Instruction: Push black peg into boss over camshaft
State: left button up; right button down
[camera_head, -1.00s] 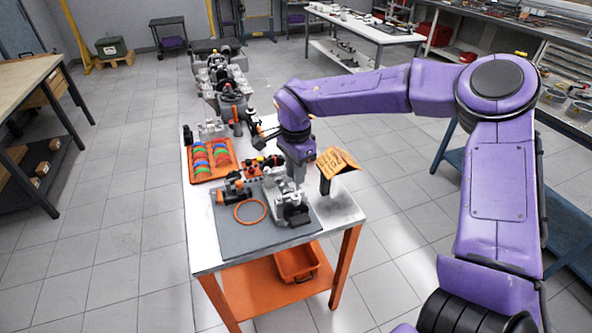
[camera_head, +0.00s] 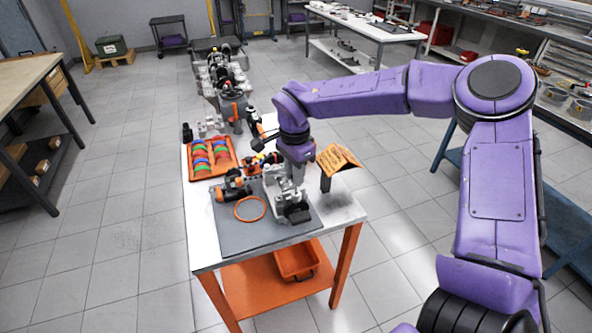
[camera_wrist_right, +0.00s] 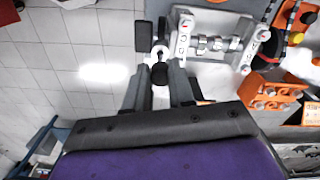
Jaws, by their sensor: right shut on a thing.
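My right gripper (camera_wrist_right: 160,88) points down over a grey metal engine part on the bench. Its two grey fingers stand on either side of a black round-ended peg (camera_wrist_right: 159,74) and are shut on it. The peg is close to a light grey boss at the left end of the camshaft (camera_wrist_right: 216,43); I cannot tell how deep it sits. In the head view the right gripper (camera_head: 291,176) is above the grey engine part (camera_head: 285,205), and the peg is too small to make out. My left gripper is not in view.
A grey mat (camera_head: 240,239) holds an orange ring (camera_head: 250,208) and an orange-grey tool (camera_head: 232,187). An orange tray (camera_head: 224,168) of coloured rings lies behind. The mat's front is clear.

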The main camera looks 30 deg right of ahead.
jog(key=shift+p, duration=0.45)
dwell(0.5)
jog(key=shift+f+b, duration=0.9)
jog(key=shift+f, duration=1.25)
dwell(1.1)
jog(key=c, duration=1.2)
grip_release()
jog(key=shift+r, duration=0.15)
jog(key=shift+r+p, duration=1.4)
jog(key=shift+p, duration=0.55)
jog(key=o, duration=0.6)
jog(key=shift+c, duration=0.2)
